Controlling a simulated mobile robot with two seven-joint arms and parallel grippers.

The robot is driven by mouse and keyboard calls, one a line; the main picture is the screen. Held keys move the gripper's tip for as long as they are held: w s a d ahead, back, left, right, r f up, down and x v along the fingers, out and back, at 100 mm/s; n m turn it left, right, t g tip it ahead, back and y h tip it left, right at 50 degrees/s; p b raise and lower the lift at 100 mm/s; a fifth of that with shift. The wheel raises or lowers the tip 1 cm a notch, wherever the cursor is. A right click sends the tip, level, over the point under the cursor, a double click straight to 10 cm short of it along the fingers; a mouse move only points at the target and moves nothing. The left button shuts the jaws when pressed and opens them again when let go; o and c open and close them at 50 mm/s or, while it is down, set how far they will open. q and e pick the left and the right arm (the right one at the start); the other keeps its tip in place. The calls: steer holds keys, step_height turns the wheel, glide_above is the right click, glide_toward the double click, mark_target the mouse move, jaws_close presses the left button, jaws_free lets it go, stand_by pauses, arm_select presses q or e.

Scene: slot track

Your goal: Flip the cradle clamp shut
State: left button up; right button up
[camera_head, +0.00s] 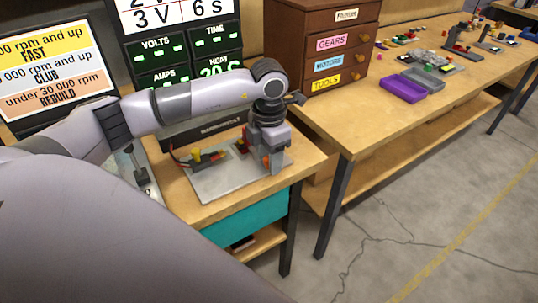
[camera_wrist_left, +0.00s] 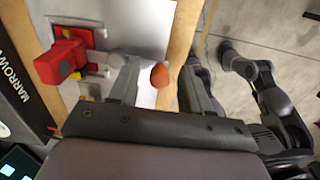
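A grey metal plate (camera_head: 215,183) lies on the small bench and carries the clamp parts. A red block on a red base (camera_wrist_left: 62,62) stands at the plate's left in the left wrist view, with a pale metal piece beside it. My right gripper cannot be made out.
A yellow-topped part (camera_head: 197,155) sits on the plate's left side. A display panel (camera_head: 180,50) stands behind the bench. A wooden drawer cabinet (camera_head: 325,45) and purple tray (camera_head: 402,89) are on the long table to the right. Open floor lies in front.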

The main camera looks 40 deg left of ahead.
arm_select(q)
steer(key=shift+r, duration=0.1)
steer(key=shift+r+b, duration=0.35)
steer(key=shift+r, duration=3.15)
